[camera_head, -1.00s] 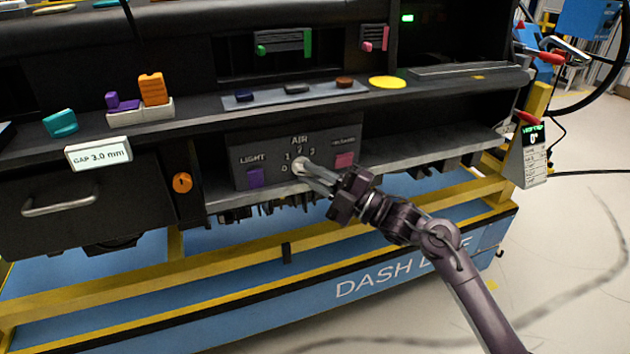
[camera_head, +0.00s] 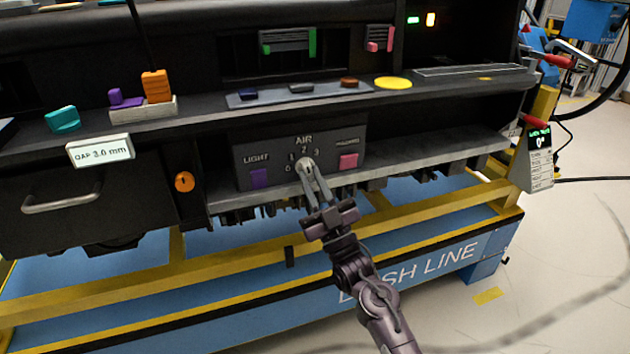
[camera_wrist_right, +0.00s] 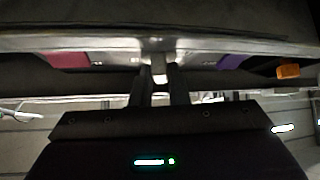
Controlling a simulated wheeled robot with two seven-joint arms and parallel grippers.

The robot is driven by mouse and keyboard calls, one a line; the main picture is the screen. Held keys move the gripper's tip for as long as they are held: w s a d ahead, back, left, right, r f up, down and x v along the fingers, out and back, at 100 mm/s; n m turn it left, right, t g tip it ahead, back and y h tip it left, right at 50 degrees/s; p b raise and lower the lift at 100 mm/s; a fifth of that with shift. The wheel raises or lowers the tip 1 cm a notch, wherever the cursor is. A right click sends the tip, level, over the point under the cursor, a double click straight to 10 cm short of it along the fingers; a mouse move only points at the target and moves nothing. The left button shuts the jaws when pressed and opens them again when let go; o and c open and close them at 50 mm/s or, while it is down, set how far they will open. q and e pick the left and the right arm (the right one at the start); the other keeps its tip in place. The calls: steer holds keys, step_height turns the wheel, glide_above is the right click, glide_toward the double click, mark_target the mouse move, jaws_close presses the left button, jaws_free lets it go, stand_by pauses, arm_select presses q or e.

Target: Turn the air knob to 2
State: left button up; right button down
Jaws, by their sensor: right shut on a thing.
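The air knob (camera_head: 304,164) is a small pale knob on the dark control panel (camera_head: 240,160), under the word AIR and the numbers 0 to 3. My right gripper (camera_head: 308,172) is shut on it, with its arm coming up from below. The fingers partly cover the knob, so its pointer direction cannot be told. In the right wrist view the knob (camera_wrist_right: 158,72) shows between the two fingertips (camera_wrist_right: 159,80). My left gripper is not in view.
On the same panel, a purple LIGHT switch (camera_head: 259,177) is left of the knob and a pink switch (camera_head: 348,161) is right of it. The dashboard shelf (camera_head: 420,105) overhangs above. Free space lies below and in front of the panel.

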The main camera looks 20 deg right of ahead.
steer(key=m+h, duration=0.2)
steer(key=m+t+h, duration=0.1)
steer(key=m+h, duration=0.1)
steer(key=shift+a+f, duration=0.1)
steer(key=shift+a, duration=0.1)
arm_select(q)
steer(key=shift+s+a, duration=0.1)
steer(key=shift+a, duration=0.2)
arm_select(e)
steer(key=shift+m+h, duration=0.8)
steer(key=shift+m, duration=0.1)
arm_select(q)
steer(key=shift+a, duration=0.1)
arm_select(e)
steer(key=shift+m+h, duration=0.4)
steer(key=c, duration=1.4)
jaws_free()
